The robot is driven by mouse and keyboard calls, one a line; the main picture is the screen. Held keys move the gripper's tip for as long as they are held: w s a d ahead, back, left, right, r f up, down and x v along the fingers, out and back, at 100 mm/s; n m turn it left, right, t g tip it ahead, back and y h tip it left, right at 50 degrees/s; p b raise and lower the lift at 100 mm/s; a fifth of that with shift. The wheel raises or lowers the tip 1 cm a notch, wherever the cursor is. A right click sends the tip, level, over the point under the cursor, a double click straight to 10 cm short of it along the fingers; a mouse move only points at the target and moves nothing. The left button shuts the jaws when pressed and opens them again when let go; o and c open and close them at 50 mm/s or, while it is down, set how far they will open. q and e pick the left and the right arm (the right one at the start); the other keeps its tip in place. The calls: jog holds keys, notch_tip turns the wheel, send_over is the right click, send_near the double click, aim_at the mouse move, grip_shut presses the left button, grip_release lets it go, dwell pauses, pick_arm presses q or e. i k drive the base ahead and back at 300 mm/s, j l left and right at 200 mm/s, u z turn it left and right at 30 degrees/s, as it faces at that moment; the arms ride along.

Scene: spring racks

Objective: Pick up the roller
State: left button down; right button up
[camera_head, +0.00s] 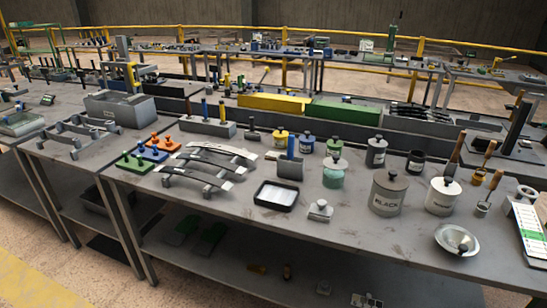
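What looks like the roller (289,169) stands on the near workbench (235,207), about mid-picture. It has a wide grey body and an upright blue handle. It is just behind a black-rimmed shallow tray (276,196) with a pale inside. A small grey block with a knob (320,210) sits to the right of the tray. Neither of my grippers is in view.
Curved metal leaf pieces (205,165) lie left of the roller. Lidded jars, a green one (335,172), a large grey one marked BLACK (388,193) and a white one (442,196), stand right. The bench front has some bare surface.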

aim_at(291, 146)
jog(key=i+l, duration=0.45)
jog(key=i+l+u, duration=0.1)
jog(key=i+l, duration=0.4)
jog(key=i, duration=0.2)
